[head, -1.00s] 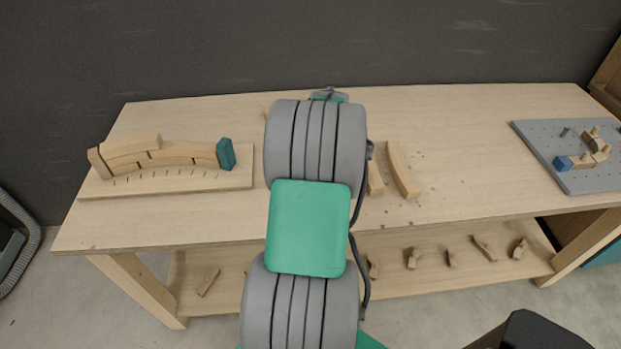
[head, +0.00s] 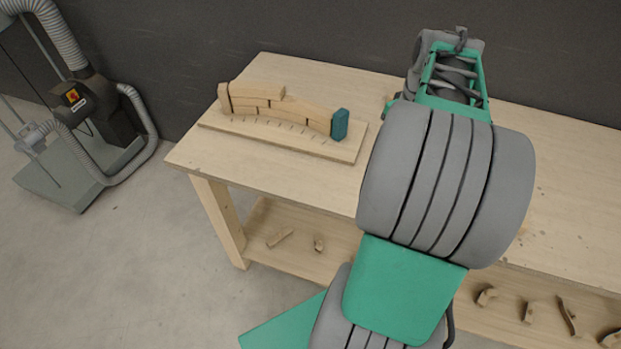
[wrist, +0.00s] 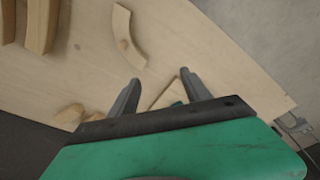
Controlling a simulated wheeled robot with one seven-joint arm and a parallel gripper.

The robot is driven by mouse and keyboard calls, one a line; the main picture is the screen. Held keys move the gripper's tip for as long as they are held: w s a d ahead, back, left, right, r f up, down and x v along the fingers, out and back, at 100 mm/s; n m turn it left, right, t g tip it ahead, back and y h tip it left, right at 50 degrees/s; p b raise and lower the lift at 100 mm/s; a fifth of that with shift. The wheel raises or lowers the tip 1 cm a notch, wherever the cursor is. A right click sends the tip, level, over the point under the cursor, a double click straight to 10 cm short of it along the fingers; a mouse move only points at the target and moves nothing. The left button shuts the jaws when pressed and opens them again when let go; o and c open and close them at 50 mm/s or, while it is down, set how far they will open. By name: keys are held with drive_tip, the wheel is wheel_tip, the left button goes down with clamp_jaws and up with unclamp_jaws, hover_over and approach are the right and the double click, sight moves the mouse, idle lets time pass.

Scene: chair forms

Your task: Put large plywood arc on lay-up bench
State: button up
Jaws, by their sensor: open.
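The lay-up bench, which I take to be the big light wooden table (head: 290,75), fills the middle of the head view. In the wrist view a curved plywood arc (wrist: 128,40) lies flat on its top, beyond my fingertips. I cannot tell whether this is the large one. Thicker wooden pieces (wrist: 42,25) show at the top left of that view. My gripper (wrist: 158,82) is open, with nothing seen held between its fingers, and the arc is apart from it. In the head view my arm hides these loose pieces.
A baseboard (head: 340,149) at the bench's left holds stacked curved strips (head: 275,110) and a teal block (head: 340,124). Small wooden bits (wrist: 70,115) lie left of my fingers in the wrist view. Offcuts lie on the lower shelf (head: 300,252). A hose machine (head: 95,110) stands at left.

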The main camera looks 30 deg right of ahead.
drive_tip(key=w+a+r, duration=0.1)
drive_tip(key=w+a, duration=0.3)
drive_tip(key=a, duration=1.2)
drive_tip(key=s+a+f+t, duration=0.1)
drive_tip(key=s+a, duration=0.1)
drive_tip(key=a, duration=0.5)
drive_tip(key=s+a+t, duration=0.1)
drive_tip(key=s+a, duration=0.1)
drive_tip(key=a, duration=0.5)
drive_tip(key=shift+s+a+f+n, duration=0.3)
drive_tip(key=shift+a+f+n, duration=0.05)
drive_tip(key=shift+n, duration=0.05)
